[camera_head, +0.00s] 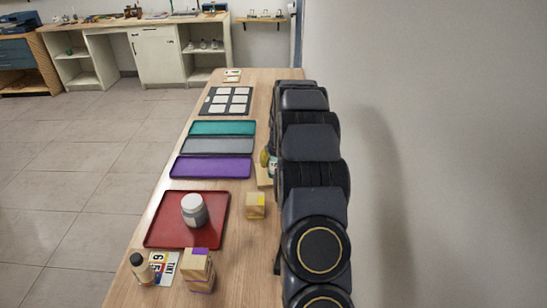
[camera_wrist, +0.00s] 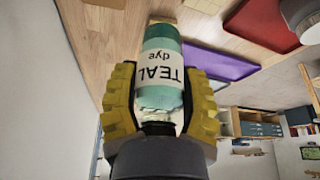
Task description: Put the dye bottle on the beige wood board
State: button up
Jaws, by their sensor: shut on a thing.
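My gripper (camera_wrist: 160,72) has yellow padded fingers and is shut on the dye bottle (camera_wrist: 163,60), a teal bottle with a white label reading "TEAL dye". The fingers clasp its two sides in the wrist view. In the head view my gripper (camera_head: 265,158) is at the right side of the table, and only a sliver of the bottle (camera_head: 272,167) shows beside my arm. The beige wood board (camera_head: 262,182) lies just below the gripper there, mostly hidden by my arm. I cannot tell whether the bottle touches the board.
Purple (camera_head: 210,167), grey (camera_head: 218,146) and teal (camera_head: 222,128) trays lie left of the gripper. A red tray (camera_head: 160,235) holds a grey jar (camera_head: 194,211). A wall stands at right.

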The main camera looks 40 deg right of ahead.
jog(key=shift+s+a+r, duration=0.55)
jog(key=shift+s+a, duration=0.25)
jog(key=shift+a, duration=0.05)
jog(key=w+d+f, duration=0.2)
jog(key=w+f, duration=0.1)
jog(key=w, duration=0.1)
jog(key=w+d+f, duration=0.2)
jog(key=w+f, duration=0.1)
jog(key=w, duration=0.1)
jog(key=w+d+f, duration=0.2)
jog(key=w+f, duration=0.1)
jog(key=shift+w+d, duration=0.25)
jog(key=shift+w, duration=0.25)
jog(key=shift+f, duration=0.15)
jog(key=shift+d+f, duration=0.1)
jog(key=shift+f, duration=0.05)
jog(key=shift+w+f, duration=0.1)
jog(key=shift+f, duration=1.4)
jog(key=shift+f, duration=0.1)
